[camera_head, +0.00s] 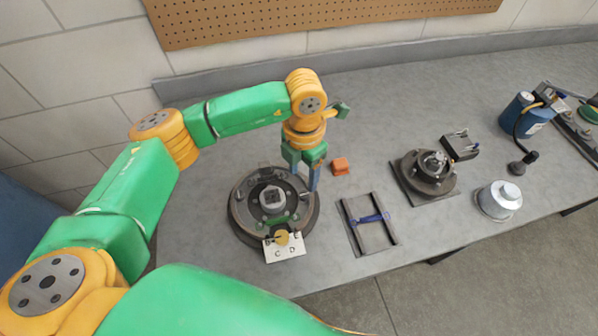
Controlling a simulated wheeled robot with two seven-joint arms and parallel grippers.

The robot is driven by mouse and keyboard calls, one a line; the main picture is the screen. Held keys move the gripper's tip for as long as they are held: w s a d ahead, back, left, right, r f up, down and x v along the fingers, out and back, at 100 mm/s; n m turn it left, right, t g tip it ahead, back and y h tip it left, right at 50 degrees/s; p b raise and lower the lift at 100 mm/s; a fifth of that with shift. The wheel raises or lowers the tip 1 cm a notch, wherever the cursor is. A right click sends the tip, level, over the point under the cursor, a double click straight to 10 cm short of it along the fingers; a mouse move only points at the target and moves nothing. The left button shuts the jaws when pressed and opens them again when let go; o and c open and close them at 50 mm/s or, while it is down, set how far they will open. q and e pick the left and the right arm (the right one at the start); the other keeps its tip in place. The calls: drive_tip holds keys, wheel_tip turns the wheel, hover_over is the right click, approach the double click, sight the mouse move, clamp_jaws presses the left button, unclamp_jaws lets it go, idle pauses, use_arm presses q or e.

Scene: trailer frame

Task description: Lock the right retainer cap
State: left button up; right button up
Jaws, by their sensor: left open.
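A round dark brake assembly (238,215) lies on the grey bench in front of my left arm, with a grey block-shaped hub (272,198) at its middle. My left gripper (306,176) points down over the assembly's right rear edge, with its blue fingers apart. One finger tip comes down near a small light pin-like part (304,194) on the right side of the assembly; I cannot tell whether they touch. I cannot make out for certain which small part is the right retainer cap, and the fingers partly cover that side. My right gripper is not in view.
A white card with letters (286,250) and a brass-coloured disc (282,238) lies at the assembly's front edge.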

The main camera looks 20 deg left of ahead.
sight(304, 194)
use_arm(q)
drive_tip(key=f, duration=0.1)
drive_tip(key=s+f+p, duration=0.1)
drive_tip(key=d+f, duration=0.1)
drive_tip(key=f, duration=0.1)
drive_tip(key=shift+s, duration=0.35)
drive_tip(key=shift+f, duration=0.35)
drive_tip(key=shift+w+f, duration=0.1)
drive_tip(key=shift+f, duration=0.15)
drive_tip(key=shift+w+a+f, duration=0.1)
drive_tip(key=shift+w+a, duration=0.05)
drive_tip(key=shift+w, duration=0.1)
drive_tip(key=shift+c, duration=0.2)
clamp_jaws()
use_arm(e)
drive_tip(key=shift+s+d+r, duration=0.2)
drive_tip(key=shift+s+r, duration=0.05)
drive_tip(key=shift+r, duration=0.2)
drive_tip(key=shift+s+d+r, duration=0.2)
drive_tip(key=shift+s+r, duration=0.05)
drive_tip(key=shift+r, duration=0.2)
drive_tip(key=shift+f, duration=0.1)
